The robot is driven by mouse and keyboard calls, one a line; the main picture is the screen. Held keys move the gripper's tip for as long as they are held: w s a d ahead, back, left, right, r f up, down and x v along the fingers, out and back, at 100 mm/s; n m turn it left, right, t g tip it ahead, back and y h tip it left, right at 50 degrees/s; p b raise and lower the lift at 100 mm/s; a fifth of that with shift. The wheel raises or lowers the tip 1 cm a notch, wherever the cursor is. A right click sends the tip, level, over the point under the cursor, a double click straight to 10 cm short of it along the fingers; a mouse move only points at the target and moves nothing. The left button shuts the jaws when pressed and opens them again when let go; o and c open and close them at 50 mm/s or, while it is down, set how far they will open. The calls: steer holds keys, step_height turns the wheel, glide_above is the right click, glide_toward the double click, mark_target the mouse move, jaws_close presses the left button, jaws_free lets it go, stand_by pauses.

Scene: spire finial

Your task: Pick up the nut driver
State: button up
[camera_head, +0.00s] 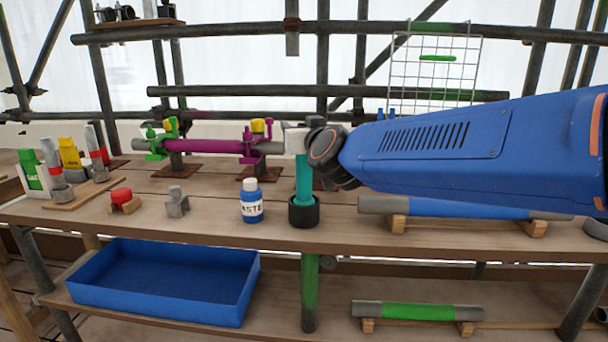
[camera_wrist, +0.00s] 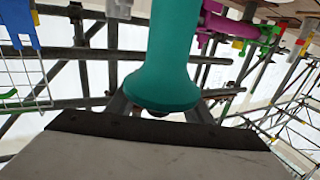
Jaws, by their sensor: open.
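The nut driver (camera_head: 304,182) shows as a teal handle standing upright in a black round holder (camera_head: 304,213) on the workbench. My gripper (camera_head: 297,140) is at the top of the handle, coming in from the right. In the wrist view the teal handle (camera_wrist: 172,60) fills the middle, with its rounded end near the grey fingers of my gripper (camera_wrist: 160,106). The jaws are open, with a finger showing on each side of the handle's end. I cannot tell whether they touch it. The nut driver's lower part is hidden in the holder.
A blue-and-white bottle (camera_head: 251,203) stands just left of the holder. A blue-and-grey tube (camera_head: 450,207) lies on wooden blocks to the right, below my arm. Clamped magenta tubing (camera_head: 200,146) is behind. A blue tray (camera_head: 165,280) sits on the lower shelf.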

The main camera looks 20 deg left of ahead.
steer(key=shift+w+a, duration=0.1)
steer(key=shift+w, duration=0.05)
jaws_close()
steer(key=shift+r, duration=0.1)
stand_by(1.3)
